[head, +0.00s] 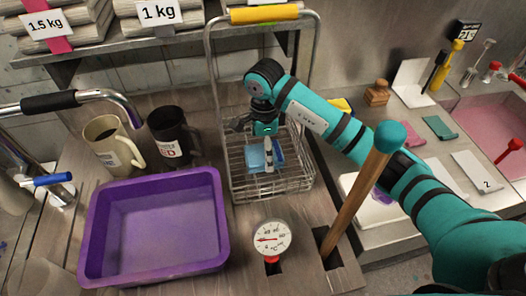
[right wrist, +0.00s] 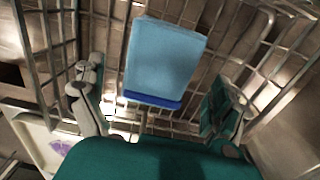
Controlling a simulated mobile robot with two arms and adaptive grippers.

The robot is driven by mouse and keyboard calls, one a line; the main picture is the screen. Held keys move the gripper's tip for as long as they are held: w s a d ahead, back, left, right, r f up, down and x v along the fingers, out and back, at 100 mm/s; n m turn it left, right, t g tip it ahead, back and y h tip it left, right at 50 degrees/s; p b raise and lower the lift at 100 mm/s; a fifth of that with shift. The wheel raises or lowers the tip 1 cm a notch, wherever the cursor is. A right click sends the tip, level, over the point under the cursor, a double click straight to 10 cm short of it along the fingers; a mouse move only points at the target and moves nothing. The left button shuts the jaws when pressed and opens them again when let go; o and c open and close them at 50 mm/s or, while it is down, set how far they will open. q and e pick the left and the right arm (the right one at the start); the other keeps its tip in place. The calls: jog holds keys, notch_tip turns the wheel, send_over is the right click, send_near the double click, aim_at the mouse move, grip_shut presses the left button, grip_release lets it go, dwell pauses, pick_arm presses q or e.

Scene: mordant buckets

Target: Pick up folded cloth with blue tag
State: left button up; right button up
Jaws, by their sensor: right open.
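The folded cloth is light blue and lies in the wire basket (head: 232,185). In the head view the cloth (head: 255,158) is partly hidden by my right gripper (head: 262,146). In the right wrist view the cloth (right wrist: 165,55) shows as a pale blue block with a dark blue tag (right wrist: 152,100) along its near edge. The right gripper (right wrist: 157,88) is open, with one finger on each side of the cloth's near end. Gaps show between the fingers and the cloth. My left gripper is not in view.
Thin wire walls and a tall handle surround the basket. A purple tub (head: 84,270), a cream mug (head: 112,148) and a black mug (head: 172,135) stand to its left. A dial gauge (head: 271,239) and a wooden handle (head: 352,205) are in front, near my right arm.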

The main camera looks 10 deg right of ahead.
jog(key=shift+f, duration=1.25)
jog(key=c, duration=1.4)
jog(key=shift+s+d+r+b, duration=0.1)
jog(key=shift+r+b, duration=0.25)
jog(key=shift+b, duration=0.15)
notch_tip(320, 180, up, 6)
jog(key=shift+b, duration=1.05)
jog(key=s+d+b, duration=0.1)
jog(key=s+d, duration=0.2)
jog(key=s, duration=0.2)
jog(key=s+d+b, duration=0.2)
jog(key=s+d, duration=0.1)
jog(key=s, duration=0.3)
jog(key=s+d+b, duration=0.1)
jog(key=s+d, duration=0.2)
jog(key=s, duration=0.3)
jog(key=shift+s+d+r+b, duration=0.1)
jog(key=shift+d+r+b, duration=0.1)
jog(key=shift+d+b, duration=0.15)
